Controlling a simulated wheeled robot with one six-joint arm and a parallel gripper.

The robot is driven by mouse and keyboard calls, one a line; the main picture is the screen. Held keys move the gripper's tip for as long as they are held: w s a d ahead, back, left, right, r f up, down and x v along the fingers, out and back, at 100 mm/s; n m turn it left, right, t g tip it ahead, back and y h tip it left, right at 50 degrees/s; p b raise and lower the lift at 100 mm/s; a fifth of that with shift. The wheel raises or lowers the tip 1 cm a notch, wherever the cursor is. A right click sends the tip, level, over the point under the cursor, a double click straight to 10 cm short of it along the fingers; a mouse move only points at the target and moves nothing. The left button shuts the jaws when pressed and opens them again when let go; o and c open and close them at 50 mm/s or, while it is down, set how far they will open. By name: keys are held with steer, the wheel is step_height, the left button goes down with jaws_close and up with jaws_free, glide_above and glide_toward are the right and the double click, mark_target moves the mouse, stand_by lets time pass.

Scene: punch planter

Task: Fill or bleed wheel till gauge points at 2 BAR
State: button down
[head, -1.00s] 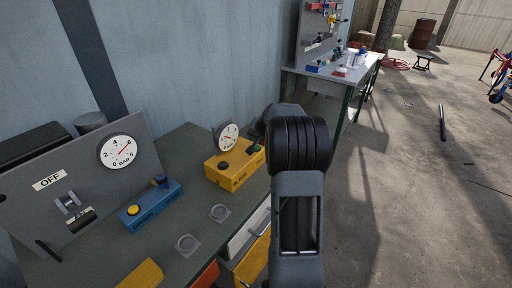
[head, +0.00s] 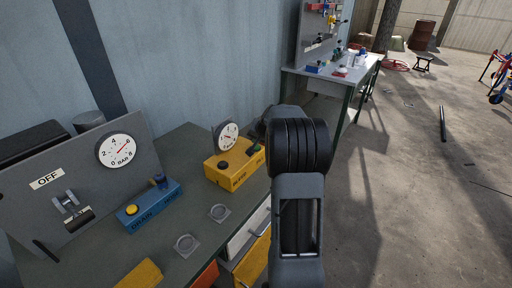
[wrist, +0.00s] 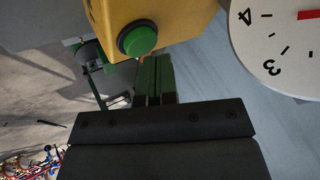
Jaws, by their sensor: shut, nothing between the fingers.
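The yellow box (head: 233,176) on the workbench carries a small round gauge (head: 227,136). It has a dark button at left and a green button (wrist: 138,40) at its right end. In the wrist view the gauge face (wrist: 280,45) is cut off, with 3 and 4 visible; part of a red needle shows beside the 4, its pivot out of frame. My gripper (wrist: 153,78) is shut and empty, its green fingers beside the green button. I cannot tell whether they touch it. My arm hides part of the bench in the head view. No wheel is clearly visible.
A blue box (head: 150,205) with a yellow and a blue button and a grey panel with a larger BAR gauge (head: 121,150) and an OFF label stand at left. Drawers (head: 250,232) are below the bench. A second workbench (head: 345,78) stands behind. Open floor lies right.

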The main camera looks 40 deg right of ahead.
steer(key=shift+f+b, duration=0.45)
stand_by(1.4)
steer(key=shift+r, duration=0.1)
stand_by(3.7)
steer(key=shift+r+p, duration=0.55)
steer(key=shift+r, duration=0.2)
steer(key=shift+r, duration=0.1)
steer(key=shift+r+p, duration=1.8)
steer(key=shift+r, duration=0.7)
steer(key=shift+f, duration=0.1)
